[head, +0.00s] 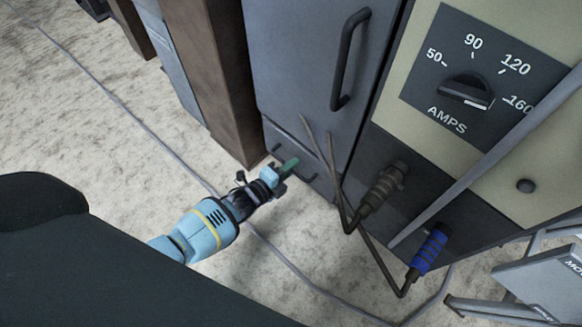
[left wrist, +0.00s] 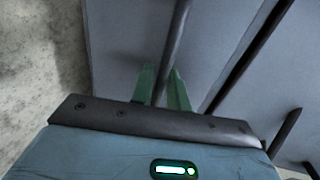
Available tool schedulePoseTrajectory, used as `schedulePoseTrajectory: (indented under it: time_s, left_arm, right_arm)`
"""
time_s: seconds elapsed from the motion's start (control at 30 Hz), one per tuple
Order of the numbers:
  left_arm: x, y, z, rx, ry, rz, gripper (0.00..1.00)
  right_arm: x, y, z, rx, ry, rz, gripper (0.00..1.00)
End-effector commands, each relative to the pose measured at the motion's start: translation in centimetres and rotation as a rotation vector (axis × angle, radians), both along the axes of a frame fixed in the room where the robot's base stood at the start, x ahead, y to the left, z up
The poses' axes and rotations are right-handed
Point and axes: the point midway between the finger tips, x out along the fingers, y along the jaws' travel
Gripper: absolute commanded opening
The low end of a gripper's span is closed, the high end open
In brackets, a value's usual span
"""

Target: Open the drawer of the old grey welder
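The old grey welder (head: 300,60) stands at top centre, with a grey side and a beige front. A low drawer (head: 271,131) is at the bottom of its grey side and looks flush with the body. My left gripper (head: 290,165) is at the drawer's dark handle (head: 310,178). In the left wrist view, its green fingers (left wrist: 163,88) stand close together, one on each side of a dark bar (left wrist: 177,40), which looks like that handle. The middle of the handle is hidden by the gripper in the head view. My right gripper is not in view.
A larger upright handle (head: 345,60) sits above the drawer. Two cables hang from plugs (head: 384,188) and (head: 430,250) on the welder's front, close right of my gripper. A brown post (head: 225,80) stands left.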

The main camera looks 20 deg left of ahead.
Motion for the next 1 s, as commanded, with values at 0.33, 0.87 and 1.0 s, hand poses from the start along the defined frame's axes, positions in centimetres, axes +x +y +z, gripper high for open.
schedulePoseTrajectory:
  time_s: [0.33,0.87,1.0]
  left_arm:
    - [0.1,-0.1,0.0,0.0,0.0,0.0,0.05]
    - [-1.4,0.5,0.1,0.0,0.002,0.001,0.0]
    - [-4.1,1.5,0.2,0.0,0.003,0.001,0.0]
  right_arm:
    - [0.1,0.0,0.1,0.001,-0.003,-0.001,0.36]
    - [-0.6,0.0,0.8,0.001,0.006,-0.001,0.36]
    - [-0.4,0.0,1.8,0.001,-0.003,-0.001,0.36]
